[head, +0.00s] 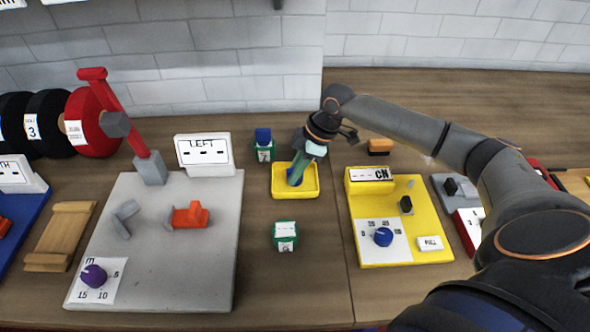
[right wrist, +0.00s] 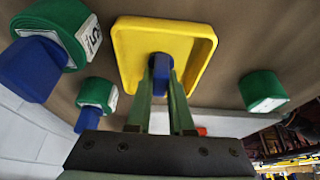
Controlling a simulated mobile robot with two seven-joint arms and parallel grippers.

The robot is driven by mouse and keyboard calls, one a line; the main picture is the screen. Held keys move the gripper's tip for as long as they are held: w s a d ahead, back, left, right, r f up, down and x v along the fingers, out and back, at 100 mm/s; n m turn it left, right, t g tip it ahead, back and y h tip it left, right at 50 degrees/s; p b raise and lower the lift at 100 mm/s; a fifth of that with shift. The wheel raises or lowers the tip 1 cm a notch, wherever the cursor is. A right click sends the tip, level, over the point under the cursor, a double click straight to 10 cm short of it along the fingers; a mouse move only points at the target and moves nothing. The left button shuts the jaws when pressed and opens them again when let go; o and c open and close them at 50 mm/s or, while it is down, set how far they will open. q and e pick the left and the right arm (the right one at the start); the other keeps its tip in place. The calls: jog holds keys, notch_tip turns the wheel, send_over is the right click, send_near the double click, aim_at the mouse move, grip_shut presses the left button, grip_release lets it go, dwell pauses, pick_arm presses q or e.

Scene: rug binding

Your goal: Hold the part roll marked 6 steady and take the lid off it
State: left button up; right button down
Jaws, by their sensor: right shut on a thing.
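A green part roll (head: 285,236) with a white label stands on the table in front of the yellow tray (head: 275,190). Its number is too small to read surely, and no blue lid shows on it. In the right wrist view a green roll without a blue top (right wrist: 262,90) is at the right. My right gripper (head: 297,178) is over the yellow tray. In the wrist view its fingers are shut on a blue lid (right wrist: 161,66), seen against the tray (right wrist: 132,50). I cannot tell whether the lid touches the tray. My left gripper is out of view.
Another green roll with a blue top (head: 263,147) stands behind the tray; the wrist view shows two such rolls at left. A grey board (head: 200,270) is to the left, a yellow panel (head: 400,255) to the right. Bare table surrounds the front roll.

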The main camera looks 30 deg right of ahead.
jog(key=shift+f, duration=0.15)
jog(key=c, duration=0.8)
grip_release()
jog(key=v, duration=1.2)
jog(key=shift+r, duration=0.25)
jog(key=shift+s+a+f, duration=0.1)
